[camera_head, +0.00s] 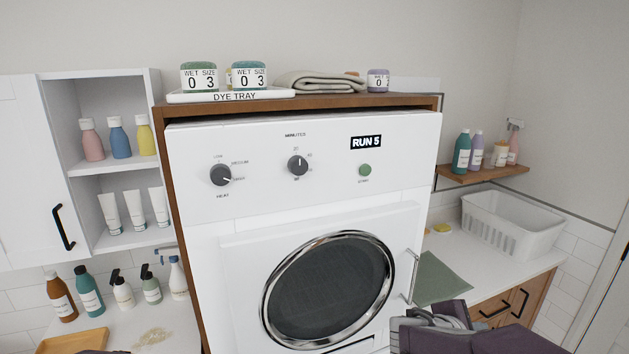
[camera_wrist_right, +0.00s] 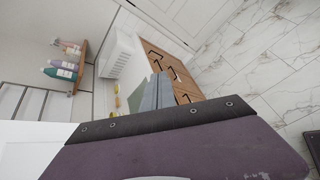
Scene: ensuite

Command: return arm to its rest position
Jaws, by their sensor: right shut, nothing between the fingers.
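My right gripper (camera_head: 407,322) shows at the bottom right of the head view, low in front of the dryer's right edge. It is shut and empty. Its dark purple and grey wrist reaches to the bottom edge of the picture. In the right wrist view the gripper's fingers (camera_wrist_right: 155,92) point toward the counter and wooden drawers. The white dryer (camera_head: 230,265) stands in a wooden frame; its round-windowed door looks shut, with a handle (camera_head: 412,277) close above my right gripper. My left gripper is not in view.
A green cloth (camera_head: 440,279) and white basket (camera_head: 512,226) are on the right counter, above drawers (camera_head: 510,300). A shelf (camera_head: 483,174) holds bottles. Left are a cabinet (camera_head: 75,170) and counter bottles. The dye tray (camera_head: 285,94) is on top. In the wrist view, marble floor (camera_wrist_right: 270,55) is clear.

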